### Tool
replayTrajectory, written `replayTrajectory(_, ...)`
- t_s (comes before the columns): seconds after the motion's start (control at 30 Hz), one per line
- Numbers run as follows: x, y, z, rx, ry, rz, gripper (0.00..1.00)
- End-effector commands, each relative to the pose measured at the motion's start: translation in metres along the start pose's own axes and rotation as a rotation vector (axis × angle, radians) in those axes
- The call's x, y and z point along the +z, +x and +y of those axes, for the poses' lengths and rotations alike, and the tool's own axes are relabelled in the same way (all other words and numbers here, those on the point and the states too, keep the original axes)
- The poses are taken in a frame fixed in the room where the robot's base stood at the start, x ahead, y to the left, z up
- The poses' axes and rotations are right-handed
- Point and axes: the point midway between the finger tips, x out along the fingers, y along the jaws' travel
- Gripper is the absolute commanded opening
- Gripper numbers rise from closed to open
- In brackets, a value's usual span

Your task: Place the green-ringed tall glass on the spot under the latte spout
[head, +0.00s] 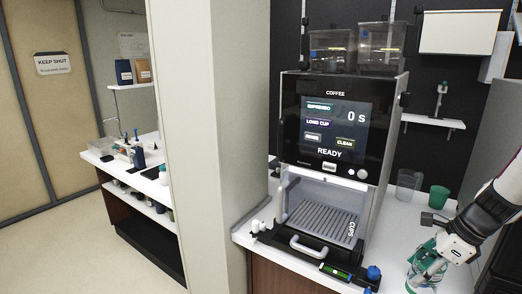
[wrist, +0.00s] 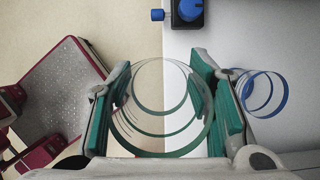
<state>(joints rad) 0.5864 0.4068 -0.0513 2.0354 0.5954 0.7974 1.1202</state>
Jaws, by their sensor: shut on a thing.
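My gripper (head: 428,262) is at the lower right of the head view, shut on the green-ringed tall glass (head: 424,274). In the wrist view the clear glass with green rings (wrist: 207,133) sits between the green pads of my gripper (wrist: 163,95), seen along its length. Below it the counter's edge runs between counter and floor. The coffee machine (head: 292,125) stands left of my gripper, with a dark grated tray (head: 322,222) in its open bay; the bay is empty. The screen reads READY and 0 s. I cannot make out a latte label or the spouts.
A blue-ringed glass (wrist: 263,92) is close to the right finger. A clear cup (head: 408,184) and a green cup (head: 438,197) stand behind on the counter. A black part with a blue knob (head: 374,273) is at the machine's front corner. A pillar (head: 205,120) is on the left.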

Motion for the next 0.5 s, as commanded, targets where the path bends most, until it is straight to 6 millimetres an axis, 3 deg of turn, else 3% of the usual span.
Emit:
replayTrajectory(0.27,0.014,0.012,0.007,0.067,-0.158,0.000,0.17)
replayTrajectory(0.5,0.036,0.032,0.021,0.184,-0.440,-0.001,0.17)
